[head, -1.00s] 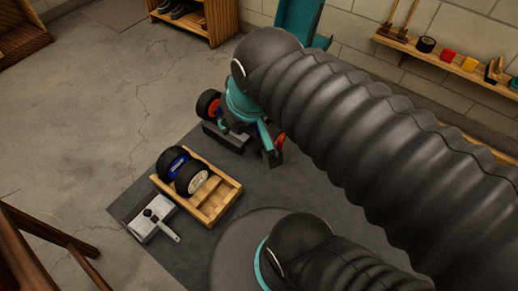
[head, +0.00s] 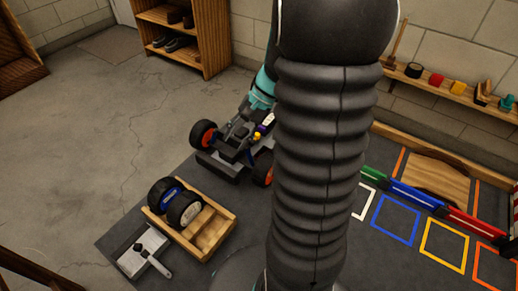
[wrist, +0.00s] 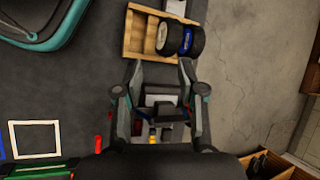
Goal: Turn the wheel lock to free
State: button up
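The RC car (head: 232,160), dark with orange-hubbed wheels, stands on the grey mat. A small yellow part (head: 257,136) shows on it, also in the wrist view (wrist: 152,136). I cannot tell for sure which part is the wheel lock. A light grey plate with dark knobs and a lever-like handle (head: 142,254) lies at the mat's lower left. My gripper (wrist: 161,68) is open and empty in the wrist view, with the car partly behind it.
A wooden crate (head: 228,219) holding two black wheels (head: 175,203) sits beside the grey plate. Coloured square outlines (head: 395,220) and blue and red barriers (head: 418,195) are at the right. A wall shelf (head: 445,88) holds small items. The left floor is mostly clear.

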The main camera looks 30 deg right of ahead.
jog(key=w+d+f+m+t+y+b, duration=0.25)
jog(key=d+f+m+t+y, duration=0.3)
jog(key=d+f+m, duration=0.85)
jog(key=s+d+f+m+t+h, duration=0.2)
jog(key=s+d+f+t, duration=0.15)
jog(key=f, duration=0.65)
jog(key=s+d+f+m+t+h+b, duration=0.1)
jog(key=s+d+f+m+t+h, duration=0.15)
jog(key=d+f, duration=0.45)
jog(key=s+d+f+m+t+h, duration=0.1)
jog(key=s+d+f+m+t, duration=0.2)
jog(key=f, duration=0.9)
jog(key=w+a, duration=0.2)
jog(key=w, duration=0.4)
jog(key=w+a+t, duration=0.1)
jog(key=w+a, duration=0.2)
jog(key=w, duration=0.4)
jog(key=shift+w+a, duration=0.2)
jog(key=shift+a, duration=0.15)
jog(key=shift+r, duration=0.1)
grip_shut()
